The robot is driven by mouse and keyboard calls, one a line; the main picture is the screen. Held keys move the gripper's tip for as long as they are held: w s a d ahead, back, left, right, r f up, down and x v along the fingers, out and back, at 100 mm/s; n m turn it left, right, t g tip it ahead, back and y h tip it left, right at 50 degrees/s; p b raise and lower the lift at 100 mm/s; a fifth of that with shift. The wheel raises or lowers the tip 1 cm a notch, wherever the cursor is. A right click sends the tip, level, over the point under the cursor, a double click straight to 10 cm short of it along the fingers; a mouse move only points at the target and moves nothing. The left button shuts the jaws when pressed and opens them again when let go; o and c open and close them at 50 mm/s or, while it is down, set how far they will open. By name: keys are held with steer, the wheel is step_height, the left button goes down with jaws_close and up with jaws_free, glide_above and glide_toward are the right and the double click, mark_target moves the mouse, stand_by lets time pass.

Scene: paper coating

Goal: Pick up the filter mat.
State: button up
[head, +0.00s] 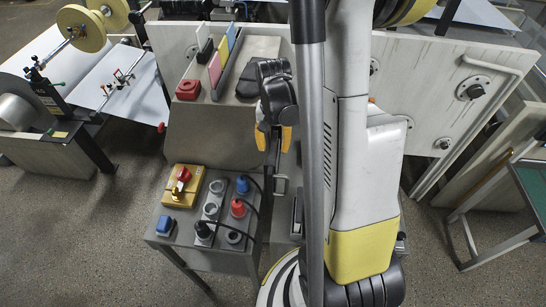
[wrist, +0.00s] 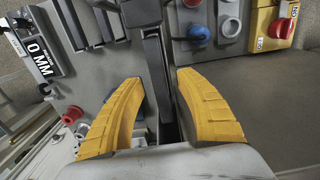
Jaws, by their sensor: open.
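I cannot pick out the filter mat for certain in either view.
A red button (head: 188,89) sits on the machine. Paper rollers (head: 80,28) are at far left. A large grey panel (head: 440,85) stands at right. Open floor (head: 85,235) shows at lower left.

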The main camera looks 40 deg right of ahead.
steer(key=shift+f, duration=0.4)
jaws_close()
steer(key=shift+r, duration=0.15)
